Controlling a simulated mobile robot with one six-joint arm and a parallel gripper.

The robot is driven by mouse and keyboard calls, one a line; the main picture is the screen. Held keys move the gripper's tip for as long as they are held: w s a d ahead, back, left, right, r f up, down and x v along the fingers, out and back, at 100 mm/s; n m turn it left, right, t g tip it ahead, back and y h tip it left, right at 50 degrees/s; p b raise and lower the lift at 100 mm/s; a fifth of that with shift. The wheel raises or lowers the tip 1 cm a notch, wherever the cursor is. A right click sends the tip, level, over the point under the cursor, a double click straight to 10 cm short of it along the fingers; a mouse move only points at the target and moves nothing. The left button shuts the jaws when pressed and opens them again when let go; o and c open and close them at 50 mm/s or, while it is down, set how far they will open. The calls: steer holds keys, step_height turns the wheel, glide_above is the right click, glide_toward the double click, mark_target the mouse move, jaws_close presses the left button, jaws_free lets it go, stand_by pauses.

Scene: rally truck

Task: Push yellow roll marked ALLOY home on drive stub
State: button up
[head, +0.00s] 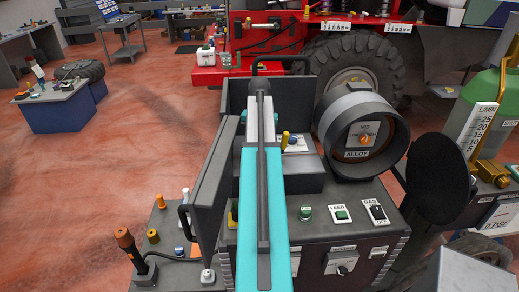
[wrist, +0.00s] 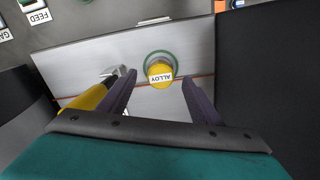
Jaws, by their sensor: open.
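The yellow roll with a white ALLOY label (wrist: 160,77) shows end-on in the wrist view, in front of a pale metal panel. A green ring (wrist: 148,60) shows around its far side; the drive stub itself is hidden, and I cannot tell how far on the roll sits. My gripper (wrist: 159,83) is open, its two dark fingers on either side of the roll, with a visible gap at each side. In the head view my arm covers this area, and I cannot make out the roll or my fingers there.
A yellow part (wrist: 88,98) with a metal lever lies close to my left finger. In the head view, a round dark housing marked ALLOY (head: 362,132) stands to the right, and an open dark door (head: 212,185) to the left.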

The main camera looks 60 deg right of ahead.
steer(key=shift+r, duration=2)
